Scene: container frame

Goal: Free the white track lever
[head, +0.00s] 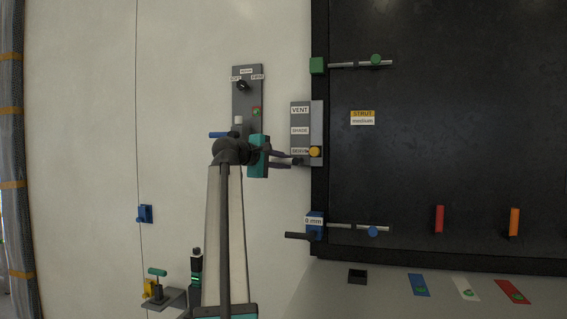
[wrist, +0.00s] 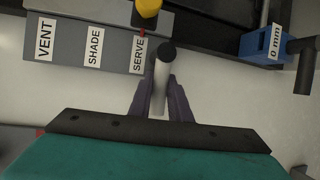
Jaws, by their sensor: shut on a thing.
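My gripper (head: 289,160) reaches right to the grey panel (head: 300,121) marked VENT, SHADE and SERVE. In the wrist view its dark fingers (wrist: 160,95) are shut around a pale bar with a black end (wrist: 162,73), close to the SERVE label. The fingers hide part of the bar. A yellow knob (head: 314,151) sits on the panel just beyond; it also shows in the wrist view (wrist: 148,8). A small red mark shows at SERVE. I cannot tell for sure whether the held bar is the white track lever.
A blue block marked 0 mm (head: 315,224) with a dark handle is below the panel; a green block (head: 318,66) is above. A grey switch plate (head: 246,88) is on the wall. A black board (head: 440,130) fills the right. A small black box (head: 357,276) lies below.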

